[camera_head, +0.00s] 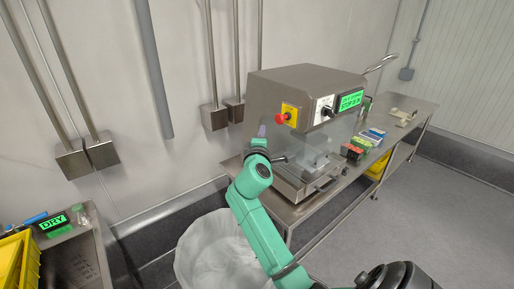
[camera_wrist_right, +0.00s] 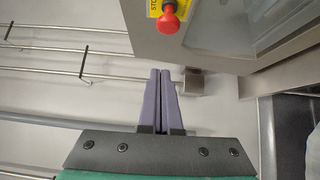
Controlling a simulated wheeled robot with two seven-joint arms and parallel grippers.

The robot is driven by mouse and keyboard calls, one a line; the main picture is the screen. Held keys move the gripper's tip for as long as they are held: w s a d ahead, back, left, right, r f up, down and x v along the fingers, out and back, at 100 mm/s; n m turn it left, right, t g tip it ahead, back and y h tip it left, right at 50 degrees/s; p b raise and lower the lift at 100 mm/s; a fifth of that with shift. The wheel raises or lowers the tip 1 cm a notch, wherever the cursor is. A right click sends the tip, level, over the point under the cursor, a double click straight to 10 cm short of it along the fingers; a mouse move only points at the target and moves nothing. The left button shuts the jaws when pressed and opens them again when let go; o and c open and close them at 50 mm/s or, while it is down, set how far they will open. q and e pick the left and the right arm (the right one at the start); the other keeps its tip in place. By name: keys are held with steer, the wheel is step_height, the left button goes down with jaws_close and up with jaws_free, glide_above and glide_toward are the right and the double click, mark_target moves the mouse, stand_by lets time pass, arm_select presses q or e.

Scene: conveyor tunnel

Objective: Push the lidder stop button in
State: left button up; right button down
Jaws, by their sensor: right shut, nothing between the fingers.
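The lidder stop button (camera_head: 281,118) is a red mushroom button on a yellow plate, on the front of the steel lidder (camera_head: 290,82). In the right wrist view the red button (camera_wrist_right: 168,22) is at the top, just right of centre, beyond the fingertips. My right gripper (camera_head: 262,131) is just below and left of the button in the head view, with a visible gap. Its purple fingers (camera_wrist_right: 160,72) are together and empty, pointing up toward the button in the wrist view. My left gripper is not in view.
A white panel with a black knob (camera_head: 327,111) and a green display (camera_head: 350,100) are right of the button. A steel table (camera_head: 400,115) carries packs and trays. A bin with a clear liner (camera_head: 215,250) stands below my arm. Pipes run along the wall.

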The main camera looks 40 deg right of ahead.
steer(key=s+a+f+m+g+y+b, duration=0.1)
steer(key=s+a+f+m+g+y, duration=0.2)
steer(key=s+a+f, duration=0.45)
steer(key=s+a+f+m+g+y, duration=0.25)
steer(key=s+a+f+y, duration=0.45)
steer(key=f, duration=0.6)
steer(key=s+a+f+m+g+y+b, duration=0.1)
steer(key=s+a+f+g+y, duration=0.3)
steer(key=s+f, duration=0.6)
step_height(320, 180, down, 23)
steer(key=s, duration=0.1)
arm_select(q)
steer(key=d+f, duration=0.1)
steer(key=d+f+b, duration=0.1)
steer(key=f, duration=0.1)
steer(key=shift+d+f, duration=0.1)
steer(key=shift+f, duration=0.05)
arm_select(e)
steer(key=s+d+f+g+h, duration=0.1)
steer(key=s+d+f+g, duration=0.1)
steer(key=s+f, duration=1.3)
steer(key=shift+s+d+f, duration=0.25)
steer(key=shift+s+d, duration=0.05)
steer(key=shift+s, duration=0.75)
